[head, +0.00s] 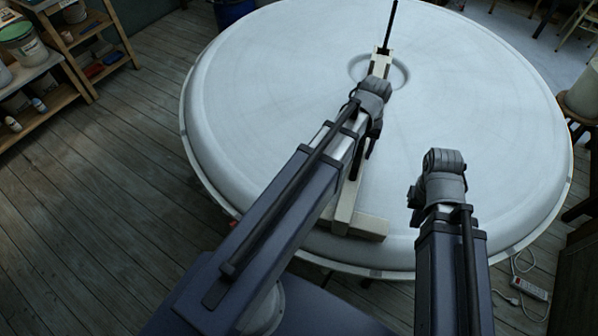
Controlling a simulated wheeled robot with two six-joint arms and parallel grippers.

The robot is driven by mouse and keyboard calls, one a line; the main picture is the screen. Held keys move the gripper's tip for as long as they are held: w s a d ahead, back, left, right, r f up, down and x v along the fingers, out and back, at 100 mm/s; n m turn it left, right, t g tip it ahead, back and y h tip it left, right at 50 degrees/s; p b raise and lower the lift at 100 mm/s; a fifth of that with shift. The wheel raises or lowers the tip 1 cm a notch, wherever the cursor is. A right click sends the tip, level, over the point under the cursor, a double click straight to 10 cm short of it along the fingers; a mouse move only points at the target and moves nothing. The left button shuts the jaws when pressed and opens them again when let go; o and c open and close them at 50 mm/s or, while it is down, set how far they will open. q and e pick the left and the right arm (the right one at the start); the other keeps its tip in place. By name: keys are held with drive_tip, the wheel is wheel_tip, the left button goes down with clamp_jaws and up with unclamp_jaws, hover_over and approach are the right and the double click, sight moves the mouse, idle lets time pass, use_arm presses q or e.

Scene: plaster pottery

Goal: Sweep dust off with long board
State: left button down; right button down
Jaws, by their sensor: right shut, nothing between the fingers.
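A long pale wooden board (349,205) lies over the big white plaster disc (480,85), from its centre toward its near rim. A short crosspiece (369,228) is at its near end. A thin black rod (390,25) rises near its far end. My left arm crosses over the board and hides its middle. My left gripper (362,155) is mostly hidden behind that arm, close to the board; its grip is unclear. My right gripper (415,206) is shut and empty, right of the board and apart from it. I cannot make out separate dust on the disc.
Shelves (50,65) with tubs and bottles stand at the left. A blue bucket (232,10) is behind the disc. A white power strip (530,289) with cables lies on the floor at the right. The wooden floor (110,190) at the left is clear.

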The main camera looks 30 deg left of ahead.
use_arm(q)
drive_tip(key=shift+f, duration=0.15)
idle(0.6)
drive_tip(key=shift+a, duration=0.1)
drive_tip(key=shift+m, duration=0.4)
drive_tip(key=a, duration=0.2)
drive_tip(key=s+a, duration=0.1)
drive_tip(key=a, duration=0.1)
drive_tip(key=shift+m, duration=0.5)
drive_tip(key=shift+s+a, duration=0.15)
drive_tip(key=shift+a, duration=2)
drive_tip(key=shift+a, duration=0.1)
drive_tip(key=shift+m, duration=0.4)
drive_tip(key=shift+s+a, duration=0.1)
drive_tip(key=shift+a, duration=2)
